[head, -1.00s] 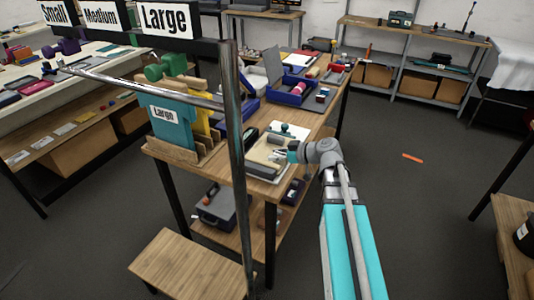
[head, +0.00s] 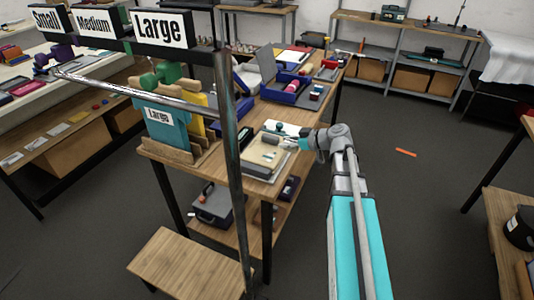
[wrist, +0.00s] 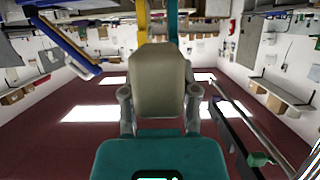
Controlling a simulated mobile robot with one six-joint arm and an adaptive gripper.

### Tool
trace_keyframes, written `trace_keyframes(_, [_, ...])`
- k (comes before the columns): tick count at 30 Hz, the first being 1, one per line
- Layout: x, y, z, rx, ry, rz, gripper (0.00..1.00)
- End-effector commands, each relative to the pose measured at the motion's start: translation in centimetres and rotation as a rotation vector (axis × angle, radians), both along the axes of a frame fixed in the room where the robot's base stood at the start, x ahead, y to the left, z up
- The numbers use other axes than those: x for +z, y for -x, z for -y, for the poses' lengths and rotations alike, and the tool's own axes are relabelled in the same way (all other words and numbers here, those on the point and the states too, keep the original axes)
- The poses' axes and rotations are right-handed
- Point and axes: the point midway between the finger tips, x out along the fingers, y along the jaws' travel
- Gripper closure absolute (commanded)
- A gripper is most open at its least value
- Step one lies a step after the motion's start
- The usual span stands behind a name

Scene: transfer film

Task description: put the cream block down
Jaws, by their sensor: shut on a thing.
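The cream block (wrist: 158,80) is a beige slab with rounded corners, upright in the middle of the wrist view. My gripper (wrist: 159,104) is shut on it, with one grey finger at each side. In the head view my gripper (head: 294,144) is over the near right part of the wooden table (head: 205,171), beside a pale tray (head: 249,172) with a cream-topped piece. The held block is small there, and its gap to the surface below cannot be told.
A wooden rack (head: 180,156) holds teal and yellow boards left of the tray. A blue open box (head: 285,92) stands farther back. A dark metal post (head: 231,170) crosses in front of the table.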

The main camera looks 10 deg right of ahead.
Motion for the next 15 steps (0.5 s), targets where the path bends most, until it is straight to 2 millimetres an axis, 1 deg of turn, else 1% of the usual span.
trace_keyframes(1, [0.9, -0.5, 1.2, -0.003, -0.001, 0.001, 0.92])
trace_keyframes(3, [1.2, -0.6, 2.1, -0.001, -0.001, 0.000, 0.92])
trace_keyframes(6, [1.5, -0.7, 2.9, -0.001, -0.001, 0.000, 0.92])
trace_keyframes(15, [1.4, -0.6, 3.1, 0.001, -0.002, 0.001, 0.92])
